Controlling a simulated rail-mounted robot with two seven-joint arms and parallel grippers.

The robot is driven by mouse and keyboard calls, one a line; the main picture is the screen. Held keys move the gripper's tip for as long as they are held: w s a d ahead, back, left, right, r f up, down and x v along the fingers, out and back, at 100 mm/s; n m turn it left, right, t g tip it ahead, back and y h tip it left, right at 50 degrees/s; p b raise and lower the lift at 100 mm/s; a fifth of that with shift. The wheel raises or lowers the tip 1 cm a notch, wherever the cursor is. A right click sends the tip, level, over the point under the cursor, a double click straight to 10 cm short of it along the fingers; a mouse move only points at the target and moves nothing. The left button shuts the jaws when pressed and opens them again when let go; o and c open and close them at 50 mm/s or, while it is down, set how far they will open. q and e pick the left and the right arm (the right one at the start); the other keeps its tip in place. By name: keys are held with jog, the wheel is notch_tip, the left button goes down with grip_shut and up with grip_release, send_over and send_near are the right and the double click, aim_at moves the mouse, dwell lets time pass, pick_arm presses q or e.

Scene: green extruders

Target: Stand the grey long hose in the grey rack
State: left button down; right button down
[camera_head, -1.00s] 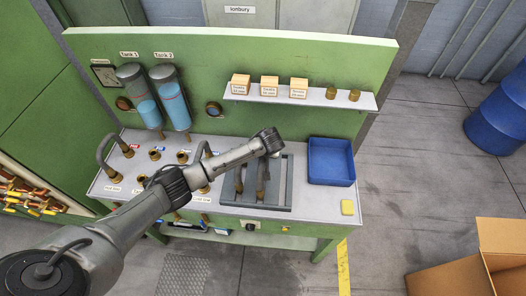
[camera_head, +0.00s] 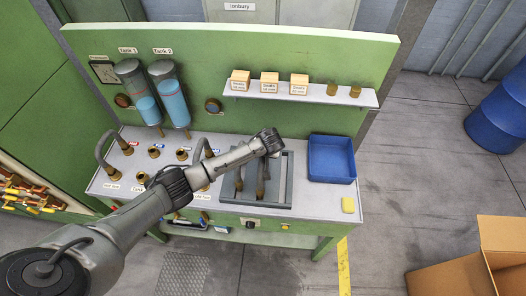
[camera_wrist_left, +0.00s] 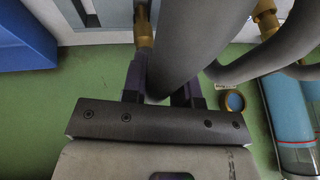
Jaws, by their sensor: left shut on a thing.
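The grey long hose (camera_wrist_left: 190,45) is between the fingers of my left gripper (camera_wrist_left: 163,92) in the left wrist view, and the gripper is shut on it. In the head view my left gripper (camera_head: 272,152) is over the back part of the grey rack (camera_head: 279,201), which lies on the bench. Two dark hose-like lengths with brass ends show over the rack's slots, one below my gripper (camera_head: 262,180) and one to its left (camera_head: 238,181). I cannot tell whether the ends rest in the rack or hang above it. My right gripper is not in view.
Brass ports and a curved grey hose (camera_head: 103,150) are on the left of the bench. A shelf (camera_head: 345,100) with small boxes is on the green back panel.

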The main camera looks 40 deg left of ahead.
pick_arm(q)
jog(key=shift+f, duration=0.25)
jog(key=c, duration=0.9)
grip_release()
jog(key=shift+o, duration=0.5)
jog(key=shift+r, duration=0.1)
jog(key=b+v, duration=0.1)
jog(key=v, duration=1.2)
jog(key=shift+d+r, duration=0.25)
jog(key=shift+r, duration=0.05)
